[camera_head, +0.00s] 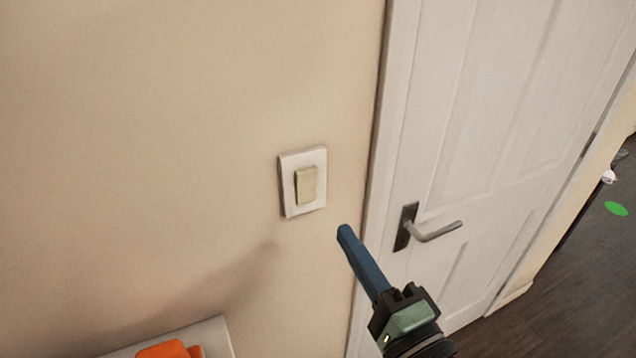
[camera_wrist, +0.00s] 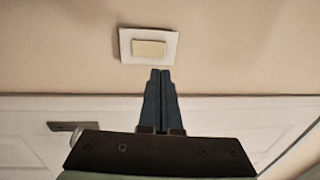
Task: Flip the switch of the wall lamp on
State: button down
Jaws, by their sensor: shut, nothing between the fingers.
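The wall switch has a white plate (camera_head: 288,205) with a cream rocker (camera_head: 306,186) in its middle, set on the beige wall. In the wrist view the plate (camera_wrist: 170,50) and rocker (camera_wrist: 149,48) show just beyond my fingertips. My gripper (camera_head: 343,232) is shut and empty, its blue fingers pressed together. In the head view its tips are to the lower right of the plate, apart from it in the picture. The wrist view shows the tips (camera_wrist: 160,72) a little below the plate, slightly right of the rocker. How far they are from the wall is hard to tell. No lamp is in view.
A white door (camera_head: 490,130) with a lever handle (camera_head: 435,232) stands right of the switch, close to my gripper. An orange object (camera_head: 165,349) lies on a white surface (camera_head: 214,338) at the lower left. The wall around the switch is clear.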

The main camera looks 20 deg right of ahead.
aim_at(309, 177)
jog(key=w+p, duration=0.1)
jog(key=w, duration=0.2)
jog(key=w+r+p, duration=0.1)
jog(key=w, duration=0.2)
jog(key=w+p, duration=0.1)
jog(key=w, duration=0.3)
jog(key=shift+a+r, duration=0.15)
jog(key=shift+a, duration=0.05)
jog(key=shift+w+r+p, duration=0.15)
jog(key=shift+r+p, duration=0.15)
jog(key=shift+p, duration=0.6)
jog(key=shift+f, duration=0.25)
